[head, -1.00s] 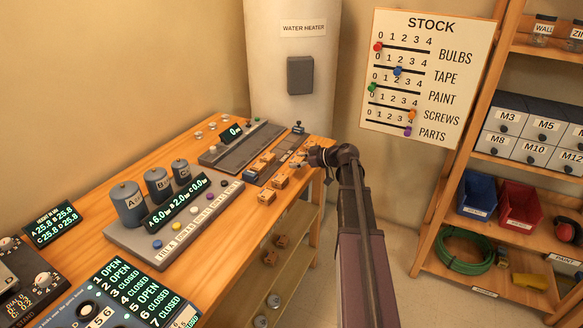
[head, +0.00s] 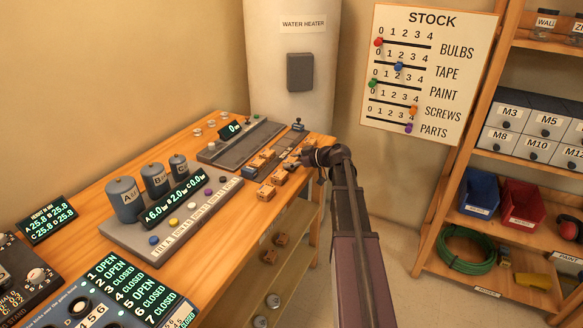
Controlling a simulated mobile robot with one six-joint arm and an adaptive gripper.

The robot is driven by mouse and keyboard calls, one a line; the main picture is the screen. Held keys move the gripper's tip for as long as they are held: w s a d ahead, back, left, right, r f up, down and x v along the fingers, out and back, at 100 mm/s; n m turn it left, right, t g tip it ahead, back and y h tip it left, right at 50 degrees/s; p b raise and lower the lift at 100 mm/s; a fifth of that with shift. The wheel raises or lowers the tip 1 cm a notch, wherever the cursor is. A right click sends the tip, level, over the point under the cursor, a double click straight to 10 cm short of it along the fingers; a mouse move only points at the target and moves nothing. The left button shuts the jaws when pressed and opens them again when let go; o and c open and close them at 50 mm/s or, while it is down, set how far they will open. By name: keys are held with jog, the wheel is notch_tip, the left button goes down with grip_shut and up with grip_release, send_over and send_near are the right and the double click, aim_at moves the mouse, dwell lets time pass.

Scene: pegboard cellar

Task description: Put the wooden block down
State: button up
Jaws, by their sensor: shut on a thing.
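Several small wooden blocks sit at the far right end of the wooden bench. One block (head: 266,191) is nearest, with another block (head: 279,176) just behind it and one more block (head: 291,165) beside my gripper. My gripper (head: 304,160) reaches in from the right, low over the bench's right edge. It is shut on a wooden block, but its fingers are small and dark here. I cannot tell clearly which block is held or whether it touches the bench.
A grey scale-like unit (head: 238,142) and a dark rail (head: 282,146) lie behind the blocks. A console with blue canisters (head: 155,180) stands left. The water heater (head: 290,70) stands behind the bench.

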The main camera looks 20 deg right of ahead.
jog(key=shift+f, duration=0.4)
jog(key=o, duration=0.9)
jog(key=shift+p+v, duration=2.35)
jog(key=shift+v, duration=4.6)
jog(key=shift+a, duration=0.1)
jog(key=shift+c, duration=0.3)
